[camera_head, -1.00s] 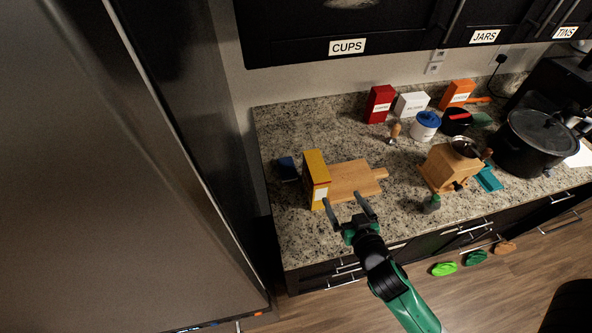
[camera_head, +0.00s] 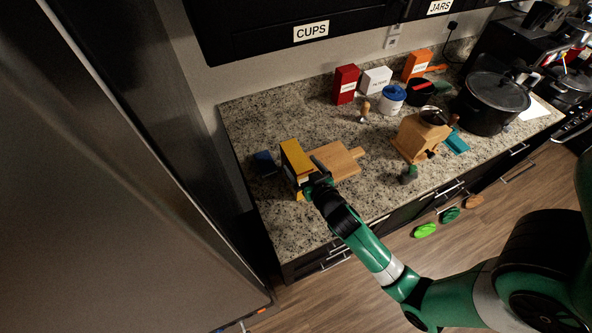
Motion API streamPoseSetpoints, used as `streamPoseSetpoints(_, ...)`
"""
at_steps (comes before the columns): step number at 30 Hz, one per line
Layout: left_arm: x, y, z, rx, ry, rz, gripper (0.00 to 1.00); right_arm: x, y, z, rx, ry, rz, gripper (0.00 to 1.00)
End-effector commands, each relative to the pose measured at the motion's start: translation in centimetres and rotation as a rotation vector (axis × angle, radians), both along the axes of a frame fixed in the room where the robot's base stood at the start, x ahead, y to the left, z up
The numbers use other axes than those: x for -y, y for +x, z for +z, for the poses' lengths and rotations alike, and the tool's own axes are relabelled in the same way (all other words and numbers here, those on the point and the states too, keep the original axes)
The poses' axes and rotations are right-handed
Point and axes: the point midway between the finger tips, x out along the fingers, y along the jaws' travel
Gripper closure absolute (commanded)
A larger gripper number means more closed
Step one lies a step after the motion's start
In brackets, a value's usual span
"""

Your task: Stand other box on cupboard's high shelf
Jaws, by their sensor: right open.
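A yellow box (camera_head: 292,155) stands upright on the granite counter, at the left end of a wooden board. My right gripper (camera_head: 308,181) is open at its near side, with the fingers close around its lower part; whether they touch it is hard to tell. A red box (camera_head: 345,84), a white box (camera_head: 376,80) and an orange box (camera_head: 418,64) stand along the back wall. The black cupboard front marked CUPS (camera_head: 310,32) hangs above, and the one marked JARS (camera_head: 440,7) is at its right; their shelves are hidden. My left gripper is out of view.
A wooden board (camera_head: 341,160) lies right of the yellow box and a dark blue item (camera_head: 263,163) left of it. A tall fridge (camera_head: 110,200) bounds the left.

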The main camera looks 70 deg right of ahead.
Motion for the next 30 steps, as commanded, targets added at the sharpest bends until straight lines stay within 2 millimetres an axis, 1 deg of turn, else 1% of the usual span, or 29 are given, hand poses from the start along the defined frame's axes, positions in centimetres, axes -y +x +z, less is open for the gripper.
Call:
streamPoseSetpoints(1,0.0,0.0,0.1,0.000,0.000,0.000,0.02,0.7,0.8,0.0,0.002,-0.001,-0.002,0.00)
streamPoseSetpoints(3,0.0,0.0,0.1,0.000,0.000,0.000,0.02,1.4,1.8,-0.3,0.002,-0.001,-0.002,0.00)
streamPoseSetpoints(6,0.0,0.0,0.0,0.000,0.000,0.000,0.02,2.2,2.7,-0.8,0.002,-0.001,0.000,0.00)
streamPoseSetpoints(14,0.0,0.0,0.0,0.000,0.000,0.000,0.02,2.4,2.9,-0.9,0.000,0.000,0.001,0.00)
streamPoseSetpoints(15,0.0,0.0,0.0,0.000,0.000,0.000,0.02,2.4,2.9,-0.9,0.000,0.000,0.001,0.07)
streamPoseSetpoints(20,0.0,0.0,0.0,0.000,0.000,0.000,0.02,2.4,2.9,-0.9,0.001,0.000,0.001,0.36)
streamPoseSetpoints(21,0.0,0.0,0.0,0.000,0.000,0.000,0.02,2.4,2.9,-0.9,0.001,0.000,0.001,0.43)
streamPoseSetpoints(26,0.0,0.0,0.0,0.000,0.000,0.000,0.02,2.4,2.9,-0.9,0.001,0.000,0.001,0.72)
streamPoseSetpoints(27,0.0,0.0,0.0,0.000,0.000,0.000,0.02,2.4,2.9,-0.9,0.001,0.000,0.001,0.79)
streamPoseSetpoints(29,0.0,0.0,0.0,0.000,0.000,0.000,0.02,2.4,2.9,-0.9,0.001,0.000,0.001,0.90)
streamPoseSetpoints(30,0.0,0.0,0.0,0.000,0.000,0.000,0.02,2.4,2.9,-0.9,0.001,0.000,0.001,0.97)
